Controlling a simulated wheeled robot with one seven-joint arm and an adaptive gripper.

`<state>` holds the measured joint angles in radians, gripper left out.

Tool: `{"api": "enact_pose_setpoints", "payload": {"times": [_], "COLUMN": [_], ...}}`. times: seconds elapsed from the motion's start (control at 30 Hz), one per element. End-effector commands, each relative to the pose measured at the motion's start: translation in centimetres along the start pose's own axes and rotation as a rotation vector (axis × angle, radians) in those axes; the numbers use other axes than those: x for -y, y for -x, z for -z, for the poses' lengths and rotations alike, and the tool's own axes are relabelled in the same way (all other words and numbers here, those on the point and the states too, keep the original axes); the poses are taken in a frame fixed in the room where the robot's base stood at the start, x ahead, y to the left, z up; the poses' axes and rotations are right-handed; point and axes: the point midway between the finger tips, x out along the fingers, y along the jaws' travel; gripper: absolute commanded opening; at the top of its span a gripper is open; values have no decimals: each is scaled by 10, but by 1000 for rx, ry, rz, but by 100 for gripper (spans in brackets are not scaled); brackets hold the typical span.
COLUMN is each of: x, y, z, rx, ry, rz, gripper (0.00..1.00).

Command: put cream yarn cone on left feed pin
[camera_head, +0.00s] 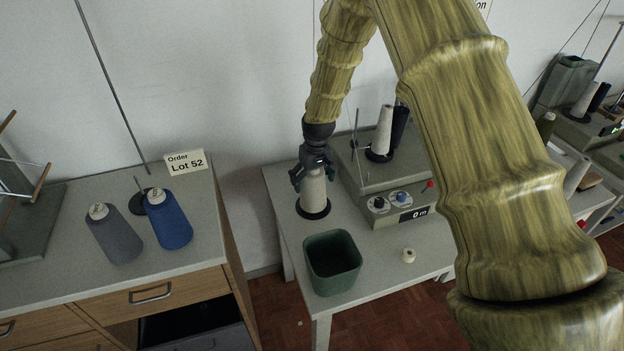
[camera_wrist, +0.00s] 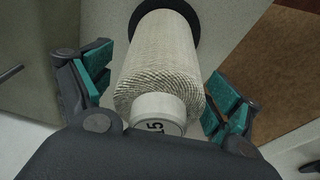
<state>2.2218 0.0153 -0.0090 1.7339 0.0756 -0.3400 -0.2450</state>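A cream yarn cone (camera_head: 313,192) stands upright on a black round base (camera_head: 314,211) on the small table, left of the grey machine. It also shows in the wrist view (camera_wrist: 160,62), with a white top marked 15 towards me and the black base (camera_wrist: 190,14) beyond. My gripper (camera_head: 312,176) is over the cone's upper part. Its green-padded fingers are spread on either side of the cone, with gaps visible in the wrist view. Any pin inside the cone is hidden. Another cream cone (camera_head: 383,132) stands on the machine beside a black cone (camera_head: 400,123).
A green bin (camera_head: 332,262) stands in front of the cone, and a small cream spool (camera_head: 408,255) lies right of it. The machine (camera_head: 372,182) has knobs and a display. Grey (camera_head: 117,236) and blue (camera_head: 169,221) cones are on the left cabinet by a Lot 52 card (camera_head: 186,162).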

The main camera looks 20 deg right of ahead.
Motion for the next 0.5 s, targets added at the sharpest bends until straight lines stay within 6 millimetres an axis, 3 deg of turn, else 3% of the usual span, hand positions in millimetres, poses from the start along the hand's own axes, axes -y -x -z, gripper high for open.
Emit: {"api": "enact_pose_setpoints", "payload": {"times": [0.27,0.5], "x": [0,0], "y": [1,24], "z": [0,0], "rx": [0,-1], "ry": [0,0], "rz": [0,0], "gripper": [91,91]}}
